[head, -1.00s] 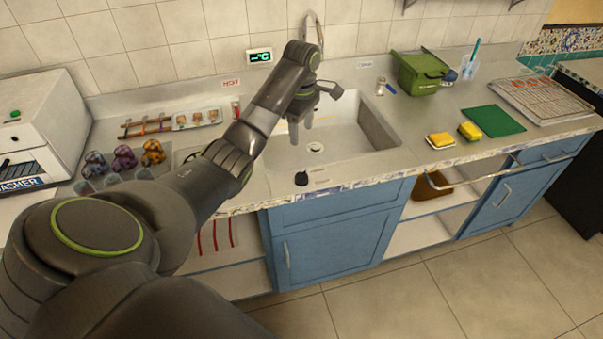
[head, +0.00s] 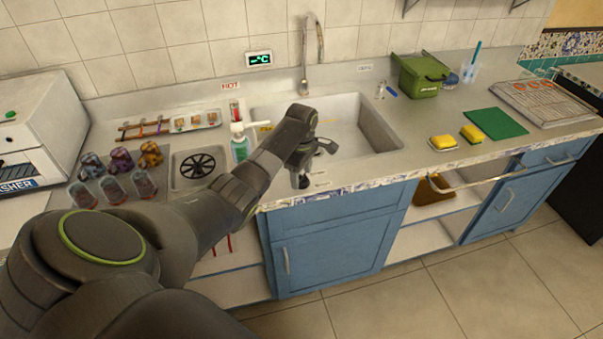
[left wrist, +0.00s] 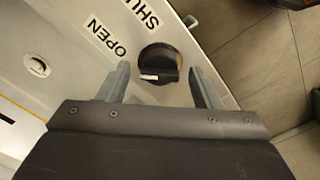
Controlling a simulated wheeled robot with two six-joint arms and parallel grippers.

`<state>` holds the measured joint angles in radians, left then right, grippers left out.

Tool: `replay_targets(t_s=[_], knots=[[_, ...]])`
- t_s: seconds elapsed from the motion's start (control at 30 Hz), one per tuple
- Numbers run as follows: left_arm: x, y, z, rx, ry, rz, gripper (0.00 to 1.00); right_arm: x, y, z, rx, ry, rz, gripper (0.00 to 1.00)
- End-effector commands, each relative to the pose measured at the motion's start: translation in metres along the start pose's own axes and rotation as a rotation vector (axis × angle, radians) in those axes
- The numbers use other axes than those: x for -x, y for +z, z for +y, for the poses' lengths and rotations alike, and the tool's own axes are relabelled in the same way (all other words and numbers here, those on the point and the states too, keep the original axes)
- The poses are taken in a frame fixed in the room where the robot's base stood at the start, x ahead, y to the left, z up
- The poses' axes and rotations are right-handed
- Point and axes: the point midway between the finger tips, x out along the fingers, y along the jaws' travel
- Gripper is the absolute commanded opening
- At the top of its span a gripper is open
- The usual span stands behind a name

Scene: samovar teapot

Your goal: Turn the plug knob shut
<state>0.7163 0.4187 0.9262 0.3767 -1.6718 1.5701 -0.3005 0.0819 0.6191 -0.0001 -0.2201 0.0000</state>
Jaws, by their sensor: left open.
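The plug knob (left wrist: 160,64) is a round black knob with a white pointer mark, set in the counter at the sink's front edge. In the left wrist view it sits beyond and between the fingertips, with the labels OPEN (left wrist: 106,38) and SHUT (left wrist: 142,12) beside it. Its white mark points left, below the OPEN label. My left gripper (left wrist: 165,80) is open and empty, its fingers on either side of the knob. In the head view my left gripper (head: 300,180) is over the sink's front edge and mostly covers the knob. My right gripper is not in view.
The sink (head: 385,130) lies behind the gripper, with its drain (left wrist: 37,66) in the left wrist view and a tall faucet (head: 312,50) at the back. A soap bottle (head: 239,145) stands left of the sink. Yellow sponges (head: 442,141) lie to the right.

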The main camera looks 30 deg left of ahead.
Motion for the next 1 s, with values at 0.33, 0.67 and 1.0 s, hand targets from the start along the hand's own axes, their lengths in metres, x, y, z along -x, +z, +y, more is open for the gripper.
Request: replay_targets(t_s=[0.33,0.67,1.0], knots=[[-0.0029,0.0001,-0.0001,0.000,0.000,0.000,0.55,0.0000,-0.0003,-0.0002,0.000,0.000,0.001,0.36],[-0.0026,0.0001,-0.0001,0.000,0.000,0.000,0.14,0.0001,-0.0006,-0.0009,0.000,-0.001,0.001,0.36],[-0.0001,0.0002,0.0002,-0.058,0.000,-0.001,0.14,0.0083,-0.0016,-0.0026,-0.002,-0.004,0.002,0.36]])
